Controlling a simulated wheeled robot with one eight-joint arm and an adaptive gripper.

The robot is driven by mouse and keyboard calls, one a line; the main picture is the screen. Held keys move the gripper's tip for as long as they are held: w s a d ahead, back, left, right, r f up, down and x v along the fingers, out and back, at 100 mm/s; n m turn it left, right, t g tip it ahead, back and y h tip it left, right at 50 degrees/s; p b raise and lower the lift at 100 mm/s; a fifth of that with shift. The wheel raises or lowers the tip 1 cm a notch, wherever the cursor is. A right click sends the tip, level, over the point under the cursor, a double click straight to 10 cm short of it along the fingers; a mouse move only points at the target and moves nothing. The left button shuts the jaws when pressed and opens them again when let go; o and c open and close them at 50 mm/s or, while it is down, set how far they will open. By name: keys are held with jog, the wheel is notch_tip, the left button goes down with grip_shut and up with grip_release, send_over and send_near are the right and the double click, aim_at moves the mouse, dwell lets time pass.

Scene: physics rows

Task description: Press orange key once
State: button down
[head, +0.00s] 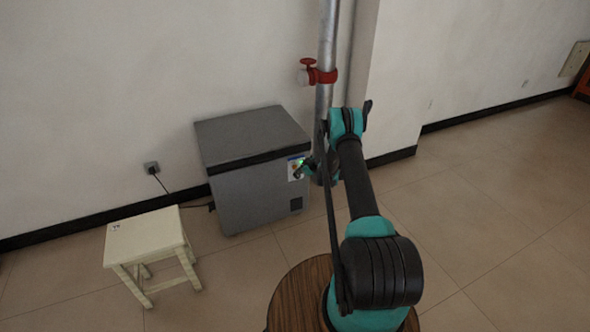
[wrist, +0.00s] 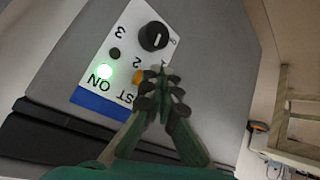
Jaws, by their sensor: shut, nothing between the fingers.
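The orange key (wrist: 138,77) sits on a white control panel (wrist: 118,42) and is partly hidden behind my gripper. A lit green light (wrist: 105,71), a small dark button (wrist: 114,53) and a black knob (wrist: 153,36) are on the same panel. My gripper (wrist: 162,70) is shut and empty, its tips just right of the orange key in the wrist view; I cannot tell whether they touch the panel. In the head view my gripper (head: 298,174) is at the panel (head: 293,168) on the front of the grey chest freezer (head: 252,195).
A cream stool (head: 148,235) stands left of the freezer. A metal pipe with a red valve (head: 318,74) rises behind it. A wall socket (head: 151,167) with a cable is on the left.

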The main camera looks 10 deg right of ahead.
jog(key=shift+w, duration=0.15)
jog(key=shift+w+a, duration=0.1)
jog(key=shift+w, duration=0.15)
jog(key=shift+s, duration=0.1)
dwell(0.7)
jog(key=shift+s, duration=0.3)
jog(key=s, duration=0.1)
jog(key=s+d, duration=0.1)
jog(key=s, duration=0.2)
jog(key=shift+s+d, duration=0.4)
dwell(0.8)
